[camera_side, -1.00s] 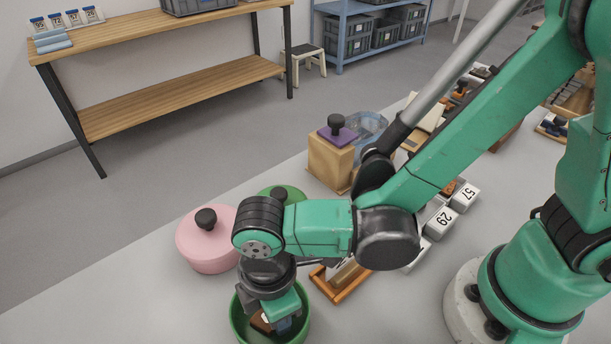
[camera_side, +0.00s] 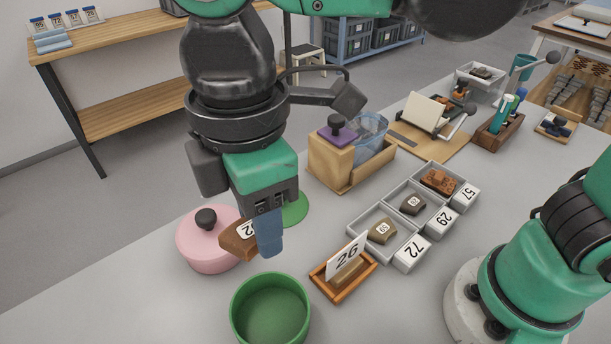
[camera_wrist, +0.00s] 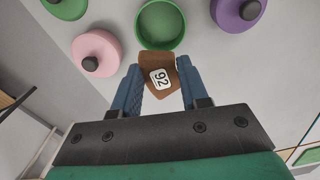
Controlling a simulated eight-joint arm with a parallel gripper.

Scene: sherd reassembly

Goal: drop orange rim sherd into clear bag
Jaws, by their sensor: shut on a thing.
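My gripper (camera_side: 262,222) is shut on an orange-brown sherd (camera_side: 237,243) with a white number label. It holds the sherd in the air beside the pink lidded pot, behind the open green pot. In the wrist view the sherd (camera_wrist: 158,87) sits between the two blue fingers, its label facing the camera. The clear bag (camera_side: 372,128) is a bluish, see-through shape standing in a wooden holder at the back, right of my gripper and well apart from it.
The open green pot (camera_side: 233,312) looks empty. The pink pot (camera_side: 208,262) has its lid on; a green lid (camera_side: 296,211) lies behind. Grey trays (camera_side: 382,213) hold several sherds. A card reading 26 (camera_side: 346,257) stands in a wooden tray.

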